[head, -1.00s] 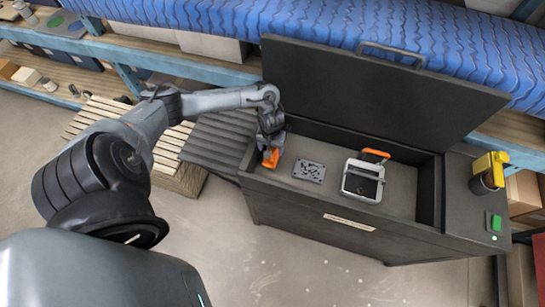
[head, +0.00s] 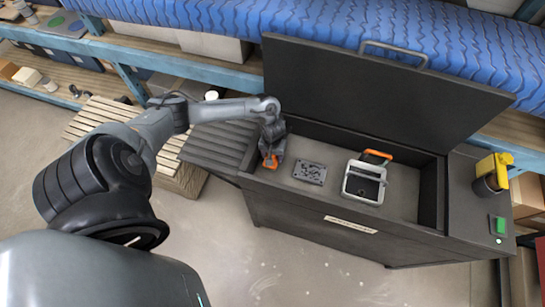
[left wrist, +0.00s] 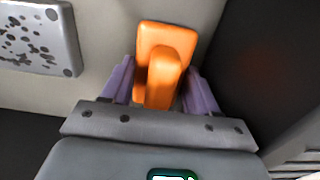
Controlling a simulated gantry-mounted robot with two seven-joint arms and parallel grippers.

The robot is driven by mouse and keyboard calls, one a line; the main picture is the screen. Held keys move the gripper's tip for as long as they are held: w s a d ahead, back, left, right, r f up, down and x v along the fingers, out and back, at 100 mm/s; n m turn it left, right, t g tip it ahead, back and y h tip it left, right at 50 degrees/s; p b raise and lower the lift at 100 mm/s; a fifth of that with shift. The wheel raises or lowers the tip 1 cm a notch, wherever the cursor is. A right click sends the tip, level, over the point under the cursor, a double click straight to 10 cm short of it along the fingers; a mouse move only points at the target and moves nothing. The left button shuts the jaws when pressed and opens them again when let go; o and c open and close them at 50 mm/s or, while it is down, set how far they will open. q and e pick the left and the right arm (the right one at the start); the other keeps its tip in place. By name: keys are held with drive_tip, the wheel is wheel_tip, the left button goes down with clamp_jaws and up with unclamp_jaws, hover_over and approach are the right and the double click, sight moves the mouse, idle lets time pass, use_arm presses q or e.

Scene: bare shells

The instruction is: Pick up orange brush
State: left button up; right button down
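The orange brush (head: 270,163) is at the left end of the dark open box, mostly covered by my left gripper (head: 271,158) in the head view. In the left wrist view the brush (left wrist: 165,62) has a wide block with a raised grip pointing toward the camera. My left gripper (left wrist: 160,88) has its two purple fingers on either side of the raised grip. A gap shows beside the grip, so the fingers look open around it. The fingertips are partly hidden by the brush. My right gripper is not in view.
A grey perforated plate (head: 310,172) lies right of the brush, and a silver frame with an orange handle (head: 366,178) lies farther right. The box's raised lid (head: 370,95) stands behind. A yellow object in a cup (head: 490,171) stands at right.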

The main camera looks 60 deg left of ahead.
use_arm(q)
drive_tip(key=c, duration=0.4)
drive_tip(key=shift+r, duration=0.2)
wheel_tip(320, 180, up, 18)
drive_tip(key=p, duration=0.5)
drive_tip(key=shift+f, duration=0.15)
drive_tip(key=o, duration=0.4)
drive_tip(key=shift+c, duration=1.2)
